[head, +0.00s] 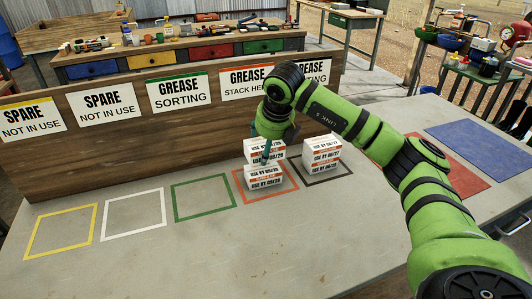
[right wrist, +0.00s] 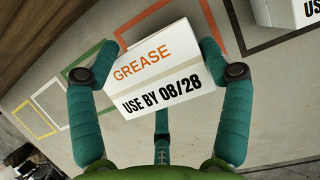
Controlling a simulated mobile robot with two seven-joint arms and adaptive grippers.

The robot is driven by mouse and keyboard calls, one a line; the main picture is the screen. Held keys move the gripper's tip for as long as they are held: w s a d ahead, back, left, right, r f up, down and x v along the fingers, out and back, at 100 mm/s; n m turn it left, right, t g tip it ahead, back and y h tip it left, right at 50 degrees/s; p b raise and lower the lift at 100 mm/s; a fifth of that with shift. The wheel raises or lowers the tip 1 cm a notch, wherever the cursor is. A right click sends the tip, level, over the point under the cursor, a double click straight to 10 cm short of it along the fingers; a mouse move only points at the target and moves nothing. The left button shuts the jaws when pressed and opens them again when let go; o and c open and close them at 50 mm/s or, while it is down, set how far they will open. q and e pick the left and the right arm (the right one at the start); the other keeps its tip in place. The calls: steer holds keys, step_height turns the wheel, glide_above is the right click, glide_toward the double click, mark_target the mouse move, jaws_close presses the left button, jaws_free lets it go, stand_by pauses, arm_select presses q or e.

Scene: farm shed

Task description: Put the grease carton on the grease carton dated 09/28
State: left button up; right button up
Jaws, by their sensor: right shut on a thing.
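A white grease carton (right wrist: 155,80) marked USE BY 08/28 is between the fingers of my right gripper (right wrist: 152,62). In the head view my right gripper (head: 266,153) is shut on this carton (head: 252,147) over the orange outline. Directly below is another white grease carton (head: 264,184) inside the orange outline; its small date is hard to read. The held carton lines up closely over it; I cannot tell whether they touch. The wrist view hides the lower carton. My left gripper is out of view.
Just right, a stack of cartons (head: 321,152) stands in a dark outline (head: 340,176). Green (head: 203,198), white (head: 133,214) and yellow (head: 60,231) outlines at left are empty. A wooden board (head: 130,145) with signs stands behind. Red (head: 440,170) and blue (head: 480,148) mats lie at right.

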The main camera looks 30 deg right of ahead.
steer(key=shift+w+a+f, duration=0.1)
steer(key=shift+w+f, duration=0.05)
steer(key=shift+w, duration=0.15)
steer(key=shift+f, duration=0.4)
step_height(320, 180, down, 3)
steer(key=shift+f+p, duration=0.1)
steer(key=shift+p, duration=0.35)
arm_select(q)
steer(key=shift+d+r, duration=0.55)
arm_select(e)
steer(key=shift+f, duration=0.15)
steer(key=o, duration=1.2)
steer(key=shift+c, duration=0.2)
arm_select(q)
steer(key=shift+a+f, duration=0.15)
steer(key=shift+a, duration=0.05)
